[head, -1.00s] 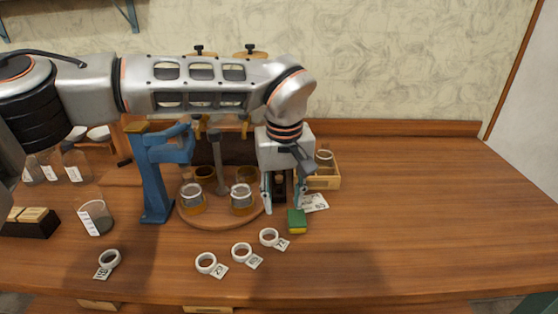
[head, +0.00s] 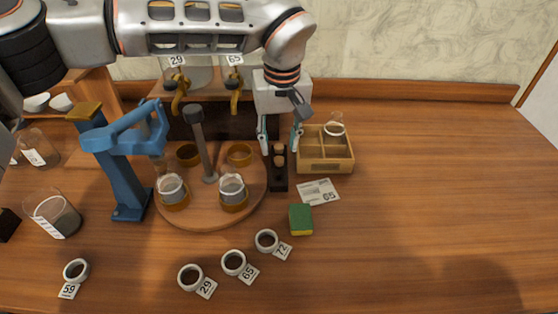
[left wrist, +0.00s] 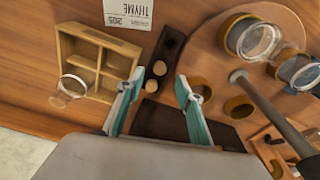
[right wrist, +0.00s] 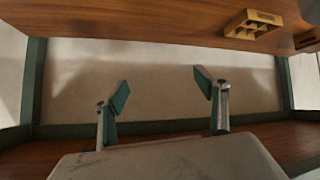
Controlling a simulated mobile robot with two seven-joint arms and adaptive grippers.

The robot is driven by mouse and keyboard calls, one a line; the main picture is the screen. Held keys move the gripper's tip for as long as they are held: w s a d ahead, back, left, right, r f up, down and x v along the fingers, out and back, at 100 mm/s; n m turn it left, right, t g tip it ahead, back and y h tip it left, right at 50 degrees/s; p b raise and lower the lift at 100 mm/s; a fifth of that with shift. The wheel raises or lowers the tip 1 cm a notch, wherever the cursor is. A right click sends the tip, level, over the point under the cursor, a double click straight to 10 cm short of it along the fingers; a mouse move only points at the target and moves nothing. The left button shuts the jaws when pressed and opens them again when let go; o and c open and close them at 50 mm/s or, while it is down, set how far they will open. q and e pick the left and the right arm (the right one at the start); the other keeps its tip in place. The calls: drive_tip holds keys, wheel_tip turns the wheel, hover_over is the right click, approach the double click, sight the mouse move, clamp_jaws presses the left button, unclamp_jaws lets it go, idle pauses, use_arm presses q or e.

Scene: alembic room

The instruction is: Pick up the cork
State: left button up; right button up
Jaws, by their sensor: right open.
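Two light round corks stand in a slim dark holder (head: 279,181) on the table, right of the round wooden board; the nearer cork (head: 279,160) and the farther one (head: 278,148) both show. In the left wrist view the corks (left wrist: 160,68) (left wrist: 152,85) appear between the fingers. My left gripper (head: 279,143) is open and points down, with one finger on each side of the cork end of the holder. I cannot tell whether it touches a cork. My right gripper (right wrist: 160,90) is open and empty, away from the corks.
A compartmented wooden box (head: 325,167) with a glass piece stands right of the holder. A card (head: 318,191) and a green-yellow sponge (head: 300,219) lie nearer. The round board (head: 210,219) holds jars and a post; a blue stand (head: 128,170) is left. The right tabletop is clear.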

sight(279, 159)
use_arm(q)
drive_tip(key=f, duration=0.4)
drive_tip(key=shift+w+f, duration=0.2)
drive_tip(key=shift+f, duration=0.1)
drive_tip(key=shift+c, duration=0.4)
drive_tip(key=c, duration=0.7)
use_arm(e)
drive_tip(key=shift+w+d+r, duration=0.1)
drive_tip(key=shift+w+d, duration=0.05)
drive_tip(key=shift+w, duration=0.3)
drive_tip(key=shift+s, duration=0.1)
